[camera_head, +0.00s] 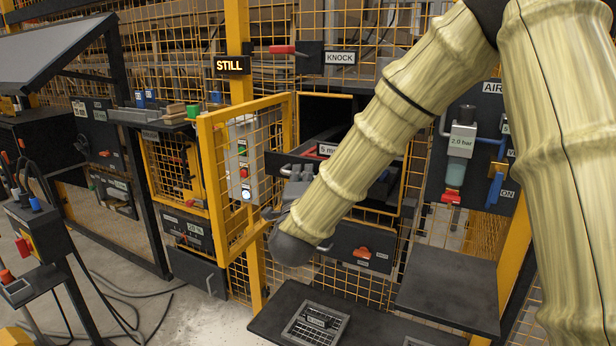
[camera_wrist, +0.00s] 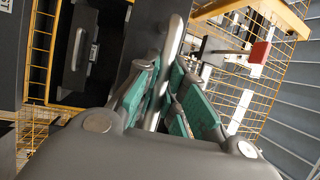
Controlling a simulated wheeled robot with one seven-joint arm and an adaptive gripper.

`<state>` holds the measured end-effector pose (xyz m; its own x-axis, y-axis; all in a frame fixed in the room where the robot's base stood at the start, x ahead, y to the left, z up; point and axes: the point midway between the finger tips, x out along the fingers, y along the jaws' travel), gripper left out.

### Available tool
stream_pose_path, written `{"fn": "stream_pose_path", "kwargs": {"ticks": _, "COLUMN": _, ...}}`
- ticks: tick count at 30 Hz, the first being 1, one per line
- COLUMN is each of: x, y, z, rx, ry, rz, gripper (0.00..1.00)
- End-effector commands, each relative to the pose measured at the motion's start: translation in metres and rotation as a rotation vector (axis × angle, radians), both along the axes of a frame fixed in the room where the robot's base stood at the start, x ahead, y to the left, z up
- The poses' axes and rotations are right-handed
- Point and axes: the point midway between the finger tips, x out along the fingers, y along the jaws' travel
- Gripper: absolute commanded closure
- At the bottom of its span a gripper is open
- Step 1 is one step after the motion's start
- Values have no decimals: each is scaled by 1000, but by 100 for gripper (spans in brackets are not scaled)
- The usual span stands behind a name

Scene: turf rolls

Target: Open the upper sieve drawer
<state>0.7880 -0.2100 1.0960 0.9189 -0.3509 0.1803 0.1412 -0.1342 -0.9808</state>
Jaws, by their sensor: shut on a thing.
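The upper sieve drawer (camera_head: 283,162) is a dark box in the cabinet opening behind the swung-out yellow mesh door (camera_head: 213,180). It appears to stand partly out, with a "5 m…" label (camera_head: 328,149) in view. My gripper (camera_head: 283,197) is at its front left, largely hidden by my arm in the head view. In the wrist view, the green-padded fingers of my gripper (camera_wrist: 170,85) are closed around a grey metal bar handle (camera_wrist: 176,35). The handle's joint with the drawer is not clear.
A grey button box (camera_head: 243,160) stands just left of the drawer. A dark front with another handle (camera_wrist: 78,48) shows in the wrist view. The open mesh door bounds the left side.

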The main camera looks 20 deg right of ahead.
Motion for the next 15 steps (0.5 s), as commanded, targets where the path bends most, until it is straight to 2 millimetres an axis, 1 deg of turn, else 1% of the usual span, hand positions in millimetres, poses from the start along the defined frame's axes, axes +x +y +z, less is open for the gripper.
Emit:
{"fn": "stream_pose_path", "kwargs": {"ticks": 3, "x": -2, "y": 3, "z": 0, "rx": 1, "ry": 0, "rz": 2, "gripper": 100}}
{"fn": "stream_pose_path", "kwargs": {"ticks": 12, "x": -2, "y": 3, "z": 1, "rx": 0, "ry": -1, "rz": 1, "gripper": 100}}
{"fn": "stream_pose_path", "kwargs": {"ticks": 13, "x": -1, "y": 3, "z": 1, "rx": 0, "ry": -1, "rz": 1, "gripper": 85}}
{"fn": "stream_pose_path", "kwargs": {"ticks": 15, "x": -1, "y": 3, "z": 1, "rx": 0, "ry": -1, "rz": 1, "gripper": 72}}
